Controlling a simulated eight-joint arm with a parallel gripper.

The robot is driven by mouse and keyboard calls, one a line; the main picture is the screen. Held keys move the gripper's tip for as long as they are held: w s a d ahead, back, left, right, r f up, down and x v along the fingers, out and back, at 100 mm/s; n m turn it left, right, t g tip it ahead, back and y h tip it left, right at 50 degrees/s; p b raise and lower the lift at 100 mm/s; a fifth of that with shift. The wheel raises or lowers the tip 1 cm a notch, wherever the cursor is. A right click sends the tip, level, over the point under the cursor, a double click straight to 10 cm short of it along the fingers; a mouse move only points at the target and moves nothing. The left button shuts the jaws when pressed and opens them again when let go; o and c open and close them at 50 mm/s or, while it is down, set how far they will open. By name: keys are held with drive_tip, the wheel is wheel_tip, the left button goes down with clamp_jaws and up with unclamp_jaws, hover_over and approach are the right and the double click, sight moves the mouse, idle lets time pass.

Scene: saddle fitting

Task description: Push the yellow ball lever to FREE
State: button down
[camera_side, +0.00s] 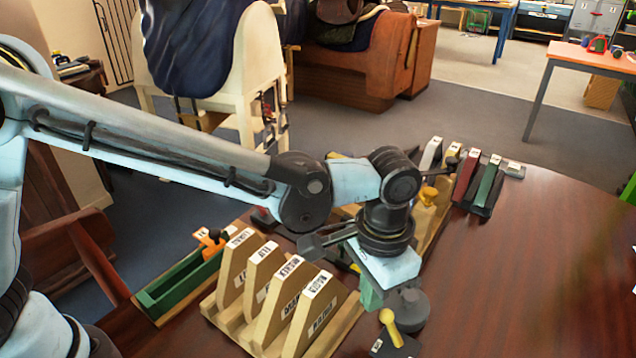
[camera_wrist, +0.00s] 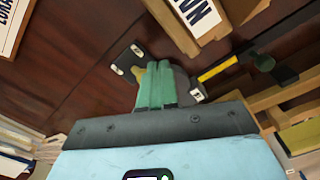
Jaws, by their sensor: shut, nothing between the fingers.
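The yellow ball lever (camera_side: 390,325) stands on a small dark base (camera_side: 396,346) with a white label, near the table's front edge in the side view. Its ball is at the top left of a tilted stem. In the wrist view a bit of yellow (camera_wrist: 141,76) shows just left of my green fingertips, beside a dark plate (camera_wrist: 130,60) with white marks. My gripper (camera_wrist: 157,70) is shut and empty, its fingers pressed together. In the side view the green fingers (camera_side: 370,294) show left of and above the lever. Whether they touch it cannot be told. The label wording is unreadable.
A dark grey round part (camera_side: 411,309) stands close behind the lever. A wooden rack (camera_side: 285,318) of labelled upright boards is to the left, with a green tray (camera_side: 180,285) beyond. More coloured blocks (camera_side: 487,182) stand at the back. The table's right side is clear.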

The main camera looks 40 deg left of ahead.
sight(386, 311)
drive_tip(key=shift+f, duration=1.15)
drive_tip(key=shift+d, duration=0.4)
idle(0.4)
drive_tip(key=shift+d, duration=0.7)
drive_tip(key=shift+s+d, duration=0.1)
drive_tip(key=shift+d, duration=0.65)
drive_tip(key=shift+d+f, duration=0.1)
drive_tip(key=shift+a+r, duration=0.2)
drive_tip(key=shift+a, duration=0.5)
drive_tip(key=shift+r, duration=3.45)
